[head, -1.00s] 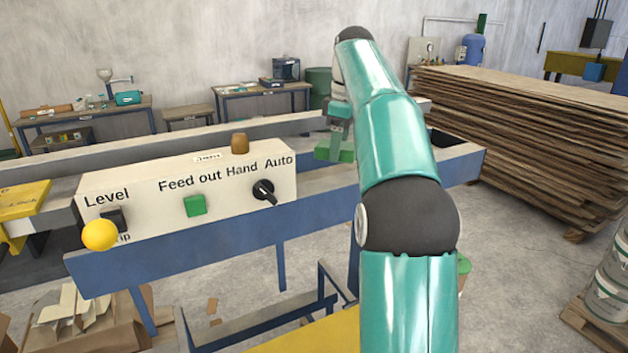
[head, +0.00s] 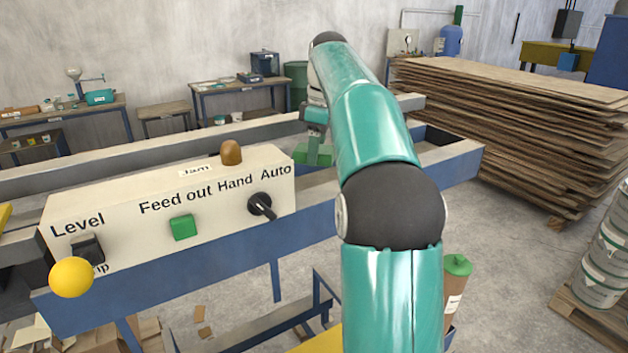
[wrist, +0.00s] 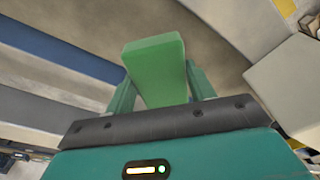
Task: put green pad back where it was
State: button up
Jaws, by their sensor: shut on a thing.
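The green pad (wrist: 155,62) is a flat rectangular block between the fingers of my gripper (wrist: 160,88) in the wrist view. My gripper is shut on it, and its far end sticks out past the fingertips. In the head view my gripper (head: 314,135) is beyond the control panel, and the green pad (head: 314,156) shows low at its end, near the machine's frame rails. I cannot tell whether the pad touches anything below it. My arm hides part of the machine behind it.
The control panel (head: 165,205) has a yellow knob (head: 71,277), a green button (head: 183,227) and a black switch (head: 262,206). A blue machine rail (head: 215,250) runs below it. A wood stack (head: 500,120) stands right. A green-lidded container (head: 457,280) is beside my arm.

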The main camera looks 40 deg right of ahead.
aim_at(321, 149)
notch_tip(321, 149, down, 3)
jog(key=shift+f, duration=2.3)
jog(key=shift+f, duration=0.1)
jog(key=o, duration=1)
jog(key=shift+c, duration=0.2)
jog(key=r, duration=0.8)
jog(key=s+d+r, duration=0.1)
jog(key=r, duration=0.3)
jog(key=shift+r, duration=0.1)
